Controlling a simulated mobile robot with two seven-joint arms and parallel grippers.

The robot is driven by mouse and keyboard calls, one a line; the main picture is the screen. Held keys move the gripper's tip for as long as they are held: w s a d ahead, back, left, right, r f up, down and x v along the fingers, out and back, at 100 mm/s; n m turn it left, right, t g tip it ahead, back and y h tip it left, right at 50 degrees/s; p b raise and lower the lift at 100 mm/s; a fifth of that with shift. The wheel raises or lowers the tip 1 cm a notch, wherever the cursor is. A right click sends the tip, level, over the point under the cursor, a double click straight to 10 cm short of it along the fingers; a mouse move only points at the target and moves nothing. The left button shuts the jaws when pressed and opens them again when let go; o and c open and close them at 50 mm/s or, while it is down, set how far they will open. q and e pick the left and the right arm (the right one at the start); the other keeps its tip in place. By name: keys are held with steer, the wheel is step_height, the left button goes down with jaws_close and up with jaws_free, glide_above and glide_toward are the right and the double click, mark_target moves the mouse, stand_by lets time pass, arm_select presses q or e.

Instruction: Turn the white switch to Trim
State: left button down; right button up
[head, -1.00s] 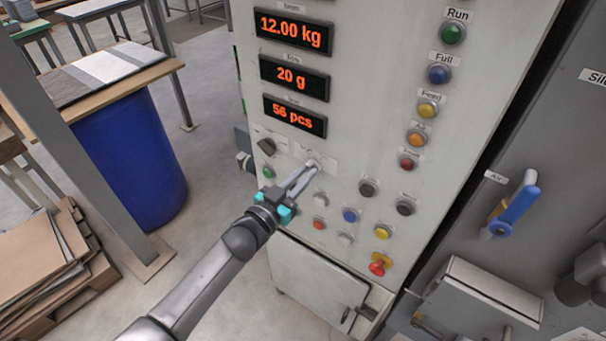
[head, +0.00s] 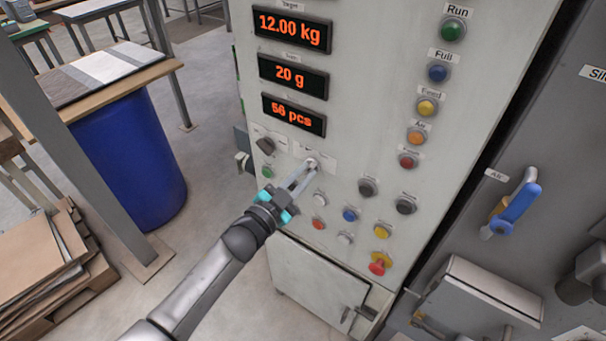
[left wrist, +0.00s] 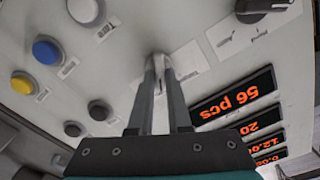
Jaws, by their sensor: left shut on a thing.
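The white switch (head: 311,162) is on the grey control panel, below the displays and right of a black selector knob (head: 265,146). A label plate lies behind it, with lettering too small to read. My left gripper (head: 308,168) is shut on the white switch, its two fingers reaching up to it from the lower left. In the left wrist view the fingers (left wrist: 160,75) close around the switch, which they largely hide, so its pointing direction cannot be told. My right gripper is in neither view.
Displays (head: 295,115) sit above the switch. Buttons surround it, with a green one (head: 267,172) at left and a blue one (head: 350,215) at lower right. A red mushroom button (head: 379,265) is lower. A blue-handled valve (head: 515,208) is at right.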

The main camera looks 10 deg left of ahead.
arm_select(q)
steer(key=c, duration=0.9)
jaws_free()
steer(key=shift+o, duration=0.2)
steer(key=v, duration=1.5)
steer(key=shift+s+b, duration=0.15)
steer(key=shift+b, duration=0.15)
steer(key=shift+f, duration=0.1)
